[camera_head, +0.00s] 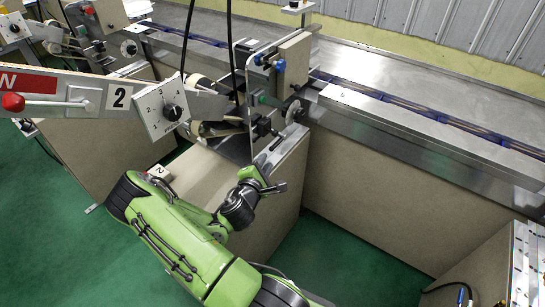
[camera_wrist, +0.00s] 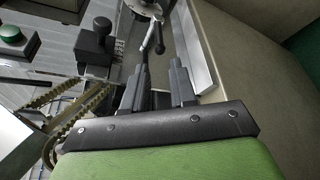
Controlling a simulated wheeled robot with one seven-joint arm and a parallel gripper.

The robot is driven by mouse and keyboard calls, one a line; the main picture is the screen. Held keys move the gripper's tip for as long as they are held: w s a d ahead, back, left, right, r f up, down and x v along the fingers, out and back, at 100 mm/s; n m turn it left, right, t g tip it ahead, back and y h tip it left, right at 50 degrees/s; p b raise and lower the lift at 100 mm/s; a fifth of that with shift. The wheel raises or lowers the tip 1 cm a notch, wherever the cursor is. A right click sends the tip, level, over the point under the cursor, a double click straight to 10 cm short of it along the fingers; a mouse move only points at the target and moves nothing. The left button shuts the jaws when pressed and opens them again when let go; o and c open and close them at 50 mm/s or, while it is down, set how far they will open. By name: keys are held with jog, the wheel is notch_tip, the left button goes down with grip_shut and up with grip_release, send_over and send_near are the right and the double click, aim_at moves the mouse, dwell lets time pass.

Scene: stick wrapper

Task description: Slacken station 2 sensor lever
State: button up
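In the wrist view, a small lever with a black grip (camera_wrist: 159,40) and a bright metal rod lies just beyond my fingertips. I take it to be the sensor lever, but it carries no label. My gripper (camera_wrist: 161,72) has its two black fingers apart, with a gap between them. The lever's end is in line with that gap; contact cannot be told. In the head view my gripper (camera_head: 268,180) is beside the station's beige cabinet top, fingers small.
A black knob (camera_wrist: 96,40), a green button (camera_wrist: 12,34) and a tan belt (camera_wrist: 85,105) are left of my gripper. The beige cabinet (camera_head: 265,215) and a metal rail stand close by. Green floor is open at front.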

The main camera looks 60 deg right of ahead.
aim_at(272, 149)
jog(key=p+x, duration=0.2)
jog(key=x, duration=0.7)
jog(key=shift+d+p, duration=0.2)
jog(key=shift+p, duration=0.2)
jog(key=shift+w+d+f, duration=0.1)
jog(key=shift+d+f, duration=0.05)
jog(key=shift+d, duration=0.2)
grip_shut()
